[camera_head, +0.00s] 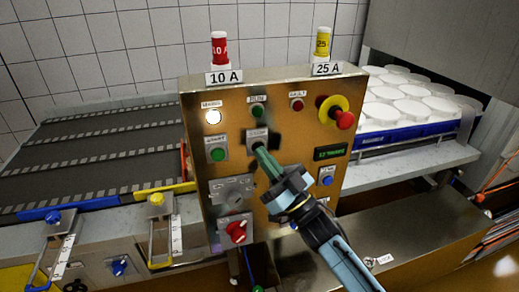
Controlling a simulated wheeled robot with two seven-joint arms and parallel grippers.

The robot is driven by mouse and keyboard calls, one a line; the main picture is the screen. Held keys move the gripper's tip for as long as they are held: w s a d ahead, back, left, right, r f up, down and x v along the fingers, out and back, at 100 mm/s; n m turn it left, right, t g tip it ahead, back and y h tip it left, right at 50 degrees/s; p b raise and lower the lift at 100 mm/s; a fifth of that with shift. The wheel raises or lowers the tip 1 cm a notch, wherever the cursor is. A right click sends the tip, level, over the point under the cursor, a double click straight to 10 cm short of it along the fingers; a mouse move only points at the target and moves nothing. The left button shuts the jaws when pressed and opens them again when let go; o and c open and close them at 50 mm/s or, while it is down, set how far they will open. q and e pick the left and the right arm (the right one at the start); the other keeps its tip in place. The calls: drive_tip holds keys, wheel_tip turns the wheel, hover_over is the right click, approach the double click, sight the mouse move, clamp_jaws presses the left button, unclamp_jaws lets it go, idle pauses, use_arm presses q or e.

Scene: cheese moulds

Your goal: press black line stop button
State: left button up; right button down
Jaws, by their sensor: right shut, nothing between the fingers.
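A metal control panel (262,104) stands upright in the middle of the head view. The black line stop button (254,146) sits near its centre, under a small label plate (257,134), and is partly hidden by my gripper. My right gripper (261,152) reaches up from the lower right. It is shut and empty, with its tip right at the black button's lower edge. I cannot tell whether the tip touches the button or whether the button is pushed in. My left gripper is not in view.
Around it are a green button (217,154), a white lamp (213,117), a red emergency knob (344,120), a blue button (327,180) and a red rotary knob (237,232). Fuses labelled 10 A (219,48) and 25 A (322,44) stand on top. White moulds (412,108) lie right.

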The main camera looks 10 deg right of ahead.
drive_tip(key=shift+s, duration=0.15)
drive_tip(key=shift+s+p, duration=0.5)
drive_tip(key=shift+s, duration=0.3)
drive_tip(key=s+p, duration=0.2)
drive_tip(key=s, duration=0.3)
drive_tip(key=shift+d, duration=0.1)
drive_tip(key=shift+w+f, duration=0.1)
drive_tip(key=shift+f, duration=0.05)
